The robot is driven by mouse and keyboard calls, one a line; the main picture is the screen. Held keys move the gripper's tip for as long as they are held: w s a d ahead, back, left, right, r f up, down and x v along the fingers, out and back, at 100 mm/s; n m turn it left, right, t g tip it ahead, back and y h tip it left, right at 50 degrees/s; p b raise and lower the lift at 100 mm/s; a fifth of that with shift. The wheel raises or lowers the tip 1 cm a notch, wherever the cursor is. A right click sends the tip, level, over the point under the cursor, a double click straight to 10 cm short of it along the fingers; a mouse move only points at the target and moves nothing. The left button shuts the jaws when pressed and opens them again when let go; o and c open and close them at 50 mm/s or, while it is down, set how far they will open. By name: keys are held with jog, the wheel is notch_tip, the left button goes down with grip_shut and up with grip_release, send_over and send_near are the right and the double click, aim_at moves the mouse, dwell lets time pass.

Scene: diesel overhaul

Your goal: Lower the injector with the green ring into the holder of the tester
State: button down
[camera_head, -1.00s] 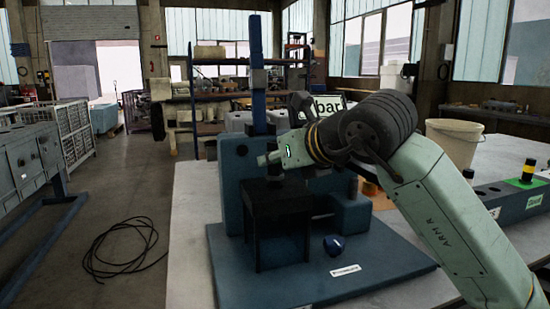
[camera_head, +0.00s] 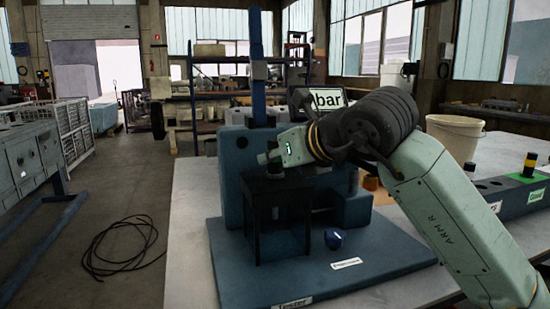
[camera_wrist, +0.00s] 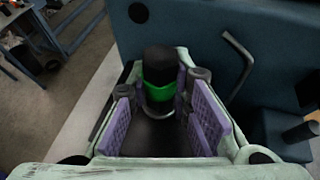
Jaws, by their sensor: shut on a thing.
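The injector with the green ring (camera_wrist: 160,92) stands between the purple pads of my gripper (camera_wrist: 164,110) in the wrist view. Its black cap is above the ring and a pale metal rim shows below it. My gripper is shut on it. In the head view my gripper (camera_head: 270,157) is just above the black holder stand (camera_head: 280,212) of the blue tester (camera_head: 236,170). The injector's lower end and the holder's opening are hidden, so I cannot tell whether the tip is inside.
A "bar" display (camera_head: 327,98) stands behind my arm. A white bucket (camera_head: 454,136) and a rack with a green-marked place (camera_head: 526,180) are at the right.

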jog(key=c, duration=1.4)
grip_release()
jog(key=shift+o, duration=0.2)
jog(key=o, duration=0.4)
jog(key=shift+r, duration=0.15)
jog(key=shift+r+p, duration=2.25)
jog(key=shift+r, duration=1.2)
jog(key=shift+f, duration=0.15)
